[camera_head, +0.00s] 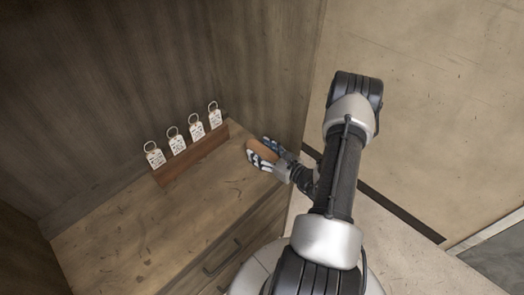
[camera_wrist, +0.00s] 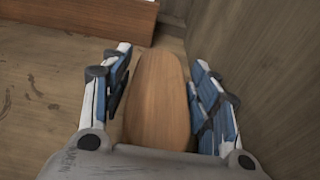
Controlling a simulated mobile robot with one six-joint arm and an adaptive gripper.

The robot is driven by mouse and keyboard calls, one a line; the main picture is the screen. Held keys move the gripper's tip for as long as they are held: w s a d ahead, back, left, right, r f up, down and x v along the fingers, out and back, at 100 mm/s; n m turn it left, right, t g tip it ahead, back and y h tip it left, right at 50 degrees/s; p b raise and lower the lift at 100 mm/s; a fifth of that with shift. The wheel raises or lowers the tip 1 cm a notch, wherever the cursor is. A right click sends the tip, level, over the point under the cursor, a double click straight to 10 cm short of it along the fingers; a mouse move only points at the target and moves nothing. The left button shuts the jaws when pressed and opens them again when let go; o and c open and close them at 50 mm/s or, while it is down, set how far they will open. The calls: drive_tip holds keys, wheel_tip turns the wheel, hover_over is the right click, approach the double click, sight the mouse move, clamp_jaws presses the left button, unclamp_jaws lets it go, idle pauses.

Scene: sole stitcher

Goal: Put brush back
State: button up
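The brush, an oval brown wooden piece (camera_head: 261,149), is between the fingers of my gripper (camera_head: 264,153), over the right end of the wooden counter. In the wrist view the brush (camera_wrist: 157,100) points away from my gripper (camera_wrist: 160,85), with one finger along each side. The finger pads lie close against its edges, so my gripper looks shut on it. Only its smooth wooden back shows; any bristles are hidden. I cannot tell whether the brush touches the counter.
A reddish-brown wooden holder (camera_head: 194,158) with several white ringed tags (camera_head: 177,142) stands at the back of the counter (camera_head: 150,230). A wooden side wall (camera_head: 285,70) rises close to the right of my gripper. The counter's left and front parts are clear.

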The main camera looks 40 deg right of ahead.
drive_tip(key=shift+o, duration=0.8)
drive_tip(key=shift+s+r, duration=0.15)
drive_tip(key=s+d+r+p, duration=0.1)
drive_tip(key=s+p, duration=0.2)
drive_tip(key=s, duration=0.8)
drive_tip(key=shift+s+r, duration=0.3)
drive_tip(key=shift+r, duration=0.05)
